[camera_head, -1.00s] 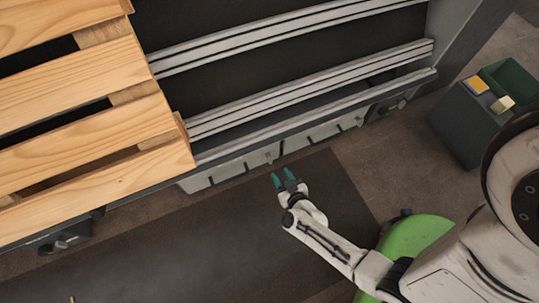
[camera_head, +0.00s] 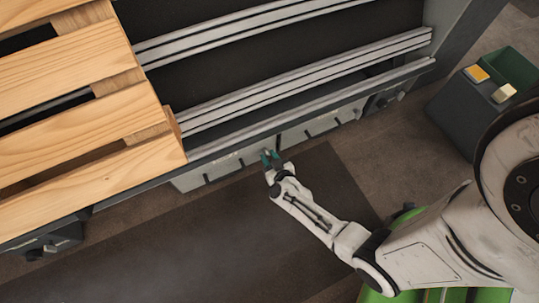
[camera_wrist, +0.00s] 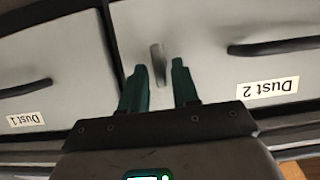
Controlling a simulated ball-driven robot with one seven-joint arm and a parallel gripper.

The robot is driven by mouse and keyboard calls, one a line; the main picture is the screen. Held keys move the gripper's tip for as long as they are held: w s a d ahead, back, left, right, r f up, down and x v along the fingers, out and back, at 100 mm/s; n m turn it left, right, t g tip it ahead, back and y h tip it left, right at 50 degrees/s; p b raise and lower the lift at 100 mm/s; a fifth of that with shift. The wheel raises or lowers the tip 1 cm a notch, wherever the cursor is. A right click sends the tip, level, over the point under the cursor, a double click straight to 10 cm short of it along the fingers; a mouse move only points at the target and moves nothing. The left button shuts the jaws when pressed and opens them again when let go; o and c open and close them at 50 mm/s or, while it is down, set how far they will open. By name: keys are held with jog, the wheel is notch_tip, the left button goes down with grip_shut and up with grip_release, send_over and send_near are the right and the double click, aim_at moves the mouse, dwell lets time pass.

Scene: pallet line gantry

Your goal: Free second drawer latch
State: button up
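The drawer labelled "Dust 2" (camera_wrist: 222,90) fills the right of the wrist view, its label upside down, with a dark bar handle (camera_wrist: 275,46). A small grey upright latch (camera_wrist: 157,62) sits on its face near the left edge. My gripper (camera_wrist: 160,85) is open with teal fingers, one on each side of the latch in the picture. I cannot tell whether either finger touches it. In the head view, my gripper (camera_head: 271,158) is at the pale drawer fronts (camera_head: 225,168) below the line's rail; the latch is too small to make out there.
The "Dust 1" drawer (camera_wrist: 25,75) is at left in the wrist view, beyond a dark gap. A wooden pallet (camera_head: 80,120) lies on the line at left. A dark bin unit (camera_head: 463,112) stands at right. A dark mat (camera_head: 190,235) covers the floor in front.

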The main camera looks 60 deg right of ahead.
grip_shut()
jog(key=shift+f+b, duration=0.1)
jog(key=shift+b, duration=0.35)
jog(key=shift+s+f+m+t+y+b, duration=0.1)
jog(key=shift+m+t+y+b, duration=0.35)
jog(key=shift+m+b, duration=0.55)
jog(key=shift+s+d+f+m+t+y+b, duration=0.15)
jog(key=shift+m+t+y, duration=0.5)
jog(key=shift+m, duration=1)
jog(key=shift+s+d+f+m+t+y+b, duration=0.1)
jog(key=shift+d+f+m+t+y+b, duration=0.15)
jog(key=shift+m+t, duration=1)
jog(key=shift+s+d+f+m+t+y+b, duration=0.1)
jog(key=shift+m+t+y, duration=0.4)
jog(key=shift+m, duration=1.5)
jog(key=shift+d+m+t, duration=0.1)
jog(key=shift+m+t, duration=0.25)
jog(key=shift+m, duration=0.65)
jog(key=shift+o, duration=1.2)
grip_release()
